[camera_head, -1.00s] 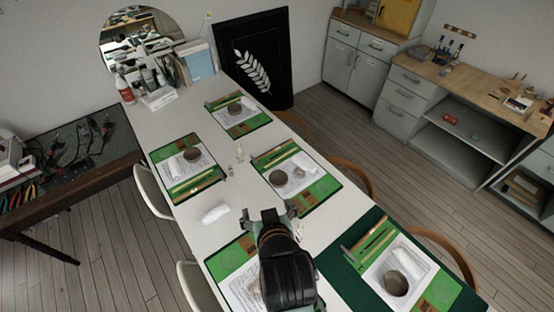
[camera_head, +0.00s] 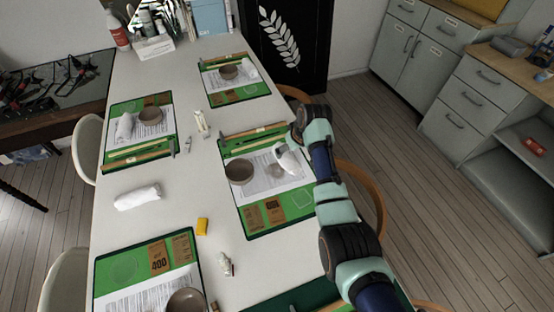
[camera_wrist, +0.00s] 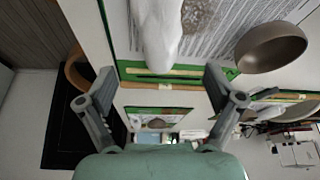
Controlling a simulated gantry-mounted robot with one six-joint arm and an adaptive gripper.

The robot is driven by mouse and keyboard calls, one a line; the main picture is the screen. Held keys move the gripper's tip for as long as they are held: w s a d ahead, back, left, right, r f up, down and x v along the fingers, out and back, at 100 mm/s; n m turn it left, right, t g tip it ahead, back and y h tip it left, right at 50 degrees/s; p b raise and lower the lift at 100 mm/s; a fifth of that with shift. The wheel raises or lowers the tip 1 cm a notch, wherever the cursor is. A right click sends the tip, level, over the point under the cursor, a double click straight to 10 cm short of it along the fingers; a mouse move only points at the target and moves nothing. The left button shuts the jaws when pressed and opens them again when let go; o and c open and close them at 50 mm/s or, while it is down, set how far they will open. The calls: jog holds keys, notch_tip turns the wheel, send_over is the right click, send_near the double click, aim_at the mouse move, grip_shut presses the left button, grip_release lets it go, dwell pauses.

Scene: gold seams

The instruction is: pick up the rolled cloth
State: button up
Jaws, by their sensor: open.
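A white rolled cloth (camera_head: 288,160) lies on the right-middle green mat (camera_head: 246,214), beside a brown bowl (camera_head: 239,171). My arm partly covers it in the head view. The wrist view shows the cloth (camera_wrist: 157,35) ahead of my gripper (camera_wrist: 160,74), roughly between the two spread fingers, and the bowl (camera_wrist: 270,47) off to the right. My gripper is open and empty. The fingers appear apart from the cloth; the height gap is hard to judge. Other white rolled cloths lie on the bare table (camera_head: 137,197) and on the left mat (camera_head: 124,127).
The near-left mat has a bowl (camera_head: 186,301) and a brown packet (camera_head: 158,257). Chairs line both table sides. The white tabletop (camera_head: 130,226) is mostly clear at the left.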

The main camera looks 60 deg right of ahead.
aim_at(286, 155)
jog(key=b+x, duration=0.1)
jog(key=x, duration=0.1)
jog(key=shift+w+f, duration=0.1)
jog(key=shift+f, duration=0.15)
jog(key=b+x, duration=0.4)
jog(key=x, duration=0.1)
jog(key=shift+w+d, duration=0.1)
jog(key=shift+d, duration=0.05)
jog(key=c, duration=1.2)
notch_tip(286, 155, up, 20)
jog(key=p, duration=0.7)
